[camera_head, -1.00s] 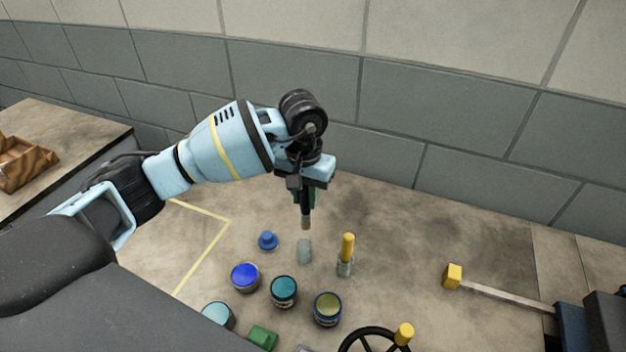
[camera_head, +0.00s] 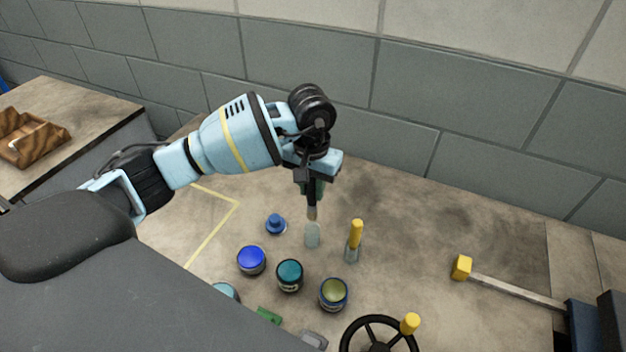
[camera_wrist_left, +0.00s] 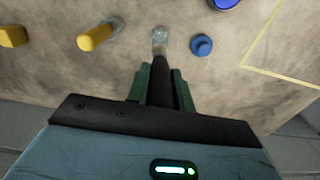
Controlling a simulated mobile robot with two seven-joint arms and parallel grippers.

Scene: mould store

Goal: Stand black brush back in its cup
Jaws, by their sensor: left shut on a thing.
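The black brush (camera_head: 312,196) hangs upright in my left gripper (camera_head: 313,186), with its pale tip pointing down. In the left wrist view the brush (camera_wrist_left: 160,80) lies between the green fingers of the left gripper (camera_wrist_left: 160,88). A clear cup (camera_head: 312,236) stands on the bench directly below the tip, which is at or just over its mouth; I cannot tell if it is inside. The cup also shows in the wrist view (camera_wrist_left: 160,36). My right gripper is not in view.
A yellow-handled brush (camera_head: 356,235) stands in another cup to the right. A blue stopper-like piece (camera_head: 275,224) is at left. Paint pots in blue (camera_head: 251,260), teal (camera_head: 289,275) and olive (camera_head: 333,294) stand in front. A black handwheel (camera_head: 378,335) is nearer.

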